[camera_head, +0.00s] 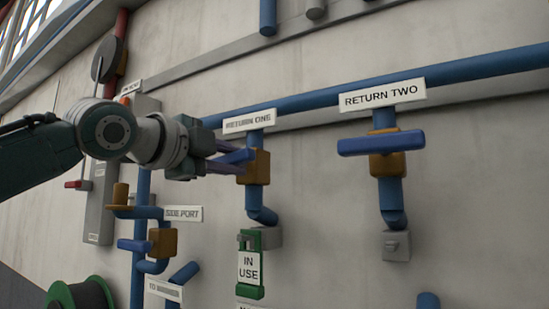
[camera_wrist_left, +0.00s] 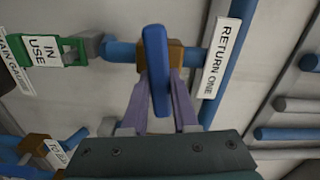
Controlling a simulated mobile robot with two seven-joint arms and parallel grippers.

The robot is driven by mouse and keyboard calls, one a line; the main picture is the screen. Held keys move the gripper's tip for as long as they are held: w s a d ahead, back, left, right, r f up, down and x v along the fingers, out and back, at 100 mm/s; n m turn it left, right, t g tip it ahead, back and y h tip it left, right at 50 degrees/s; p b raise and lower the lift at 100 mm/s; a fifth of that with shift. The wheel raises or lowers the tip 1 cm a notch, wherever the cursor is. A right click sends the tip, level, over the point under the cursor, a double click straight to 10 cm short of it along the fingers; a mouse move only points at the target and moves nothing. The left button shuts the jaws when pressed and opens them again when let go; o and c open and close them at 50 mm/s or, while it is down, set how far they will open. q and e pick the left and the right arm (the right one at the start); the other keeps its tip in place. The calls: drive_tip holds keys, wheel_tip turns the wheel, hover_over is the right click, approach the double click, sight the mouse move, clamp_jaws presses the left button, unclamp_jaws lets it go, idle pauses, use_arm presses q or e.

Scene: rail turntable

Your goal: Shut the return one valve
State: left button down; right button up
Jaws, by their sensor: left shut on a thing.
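The return one valve has a brown body (camera_head: 257,167) on a vertical blue pipe, below a white RETURN ONE sign (camera_head: 249,121). Its blue handle (camera_head: 236,157) is partly hidden by my gripper in the head view. In the left wrist view the handle (camera_wrist_left: 155,62) looks turned across the pipe, in front of the brown body (camera_wrist_left: 176,57). My left gripper (camera_head: 236,164) comes from the left and is shut on the handle, with its purple fingers (camera_wrist_left: 161,95) on either side of it. My right gripper is not in view.
A green IN USE tag (camera_head: 250,268) hangs below the valve. The RETURN TWO valve's blue handle (camera_head: 381,142) lies crosswise to the right. The side port valve (camera_head: 163,242) is lower left, with a dark green-rimmed reel (camera_head: 83,295) near the floor. Bare wall lies between the return valves.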

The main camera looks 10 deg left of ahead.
use_arm(q)
drive_tip(key=shift+d+f+m+p, duration=0.1)
drive_tip(key=shift+m+p, duration=0.2)
drive_tip(key=shift+m, duration=0.6)
drive_tip(key=c, duration=0.7)
unclamp_jaws()
